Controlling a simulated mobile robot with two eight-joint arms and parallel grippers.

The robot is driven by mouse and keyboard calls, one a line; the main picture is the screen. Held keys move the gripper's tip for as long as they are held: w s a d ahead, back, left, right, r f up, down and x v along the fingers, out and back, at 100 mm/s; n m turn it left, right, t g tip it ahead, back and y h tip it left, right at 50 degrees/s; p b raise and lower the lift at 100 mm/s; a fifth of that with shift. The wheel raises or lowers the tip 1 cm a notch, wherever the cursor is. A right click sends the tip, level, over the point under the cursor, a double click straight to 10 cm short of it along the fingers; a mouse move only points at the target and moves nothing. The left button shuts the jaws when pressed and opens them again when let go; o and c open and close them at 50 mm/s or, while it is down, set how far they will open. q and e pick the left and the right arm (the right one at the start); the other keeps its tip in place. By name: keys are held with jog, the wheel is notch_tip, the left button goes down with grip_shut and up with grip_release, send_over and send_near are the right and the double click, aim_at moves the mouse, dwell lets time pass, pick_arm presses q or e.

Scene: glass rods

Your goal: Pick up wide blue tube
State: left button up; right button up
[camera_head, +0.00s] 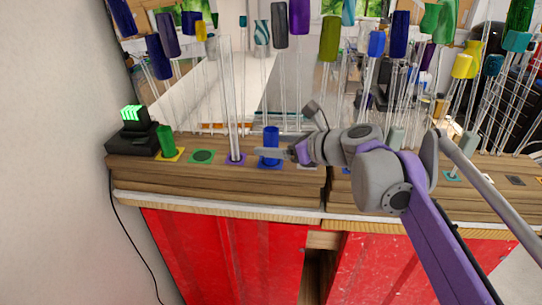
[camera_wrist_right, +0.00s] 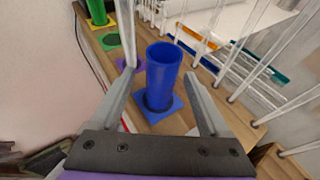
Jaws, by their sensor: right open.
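The wide blue tube (camera_head: 271,134) stands upright on a blue square mat (camera_head: 269,165) on the wooden bench top. In the right wrist view the tube (camera_wrist_right: 163,76) has an open, hollow top and stands on its blue mat (camera_wrist_right: 174,108). My right gripper (camera_head: 268,152) is open at the tube. In the right wrist view its two fingers (camera_wrist_right: 160,88) are spread, one on each side of the tube, with visible gaps. I cannot tell how far the fingertips reach along it. My left gripper is not in view.
A tall clear glass rod (camera_head: 232,100) stands on the purple mat left of the tube. Further left are an empty green mat (camera_head: 203,157) and a green tube (camera_head: 165,140). Several thin rods with coloured tops stand behind the bench. A black device (camera_head: 132,138) sits at the left end.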

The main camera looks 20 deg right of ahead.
jog(key=x, duration=0.4)
jog(key=shift+w+f, duration=0.1)
jog(key=shift+w, duration=0.15)
grip_shut()
